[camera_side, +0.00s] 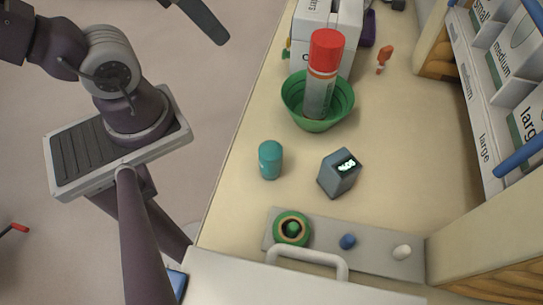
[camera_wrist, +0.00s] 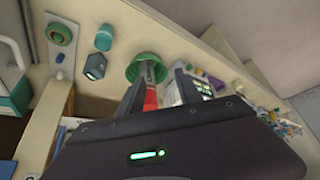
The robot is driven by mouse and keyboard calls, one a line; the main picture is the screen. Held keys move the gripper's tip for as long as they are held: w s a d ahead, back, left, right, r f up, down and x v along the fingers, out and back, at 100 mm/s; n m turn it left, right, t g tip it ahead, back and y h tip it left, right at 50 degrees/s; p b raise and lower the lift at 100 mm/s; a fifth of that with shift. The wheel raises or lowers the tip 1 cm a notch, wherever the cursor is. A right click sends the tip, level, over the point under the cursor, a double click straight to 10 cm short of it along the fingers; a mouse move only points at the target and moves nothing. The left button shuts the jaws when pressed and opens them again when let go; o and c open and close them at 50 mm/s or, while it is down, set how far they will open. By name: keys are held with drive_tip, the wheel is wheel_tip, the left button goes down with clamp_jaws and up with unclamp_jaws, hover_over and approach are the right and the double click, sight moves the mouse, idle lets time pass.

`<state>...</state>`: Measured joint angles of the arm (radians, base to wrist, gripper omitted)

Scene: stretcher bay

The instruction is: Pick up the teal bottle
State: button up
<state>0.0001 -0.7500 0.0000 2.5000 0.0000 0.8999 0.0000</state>
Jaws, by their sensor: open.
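The teal bottle (camera_side: 270,160) stands upright on the cream counter near its left edge in the side view. In the wrist view the teal bottle (camera_wrist: 103,38) is at the upper left, well away from the fingers. My gripper (camera_wrist: 160,72) is open in the wrist view, and nothing is seen held. Its fingers point toward the area of the green bowl, with the red-capped can partly showing between them. I cannot make out the fingertips in the side view.
A green bowl (camera_side: 293,91) holds a tall red-capped can (camera_side: 322,78) behind the bottle. A grey-blue device (camera_side: 340,172) with a lit display stands to its right. A grey board (camera_side: 373,254) with small objects lies in front. Shelving (camera_side: 480,110) borders the right.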

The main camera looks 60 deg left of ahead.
drive_tip(key=o, duration=0.5)
drive_tip(key=shift+c, duration=0.2)
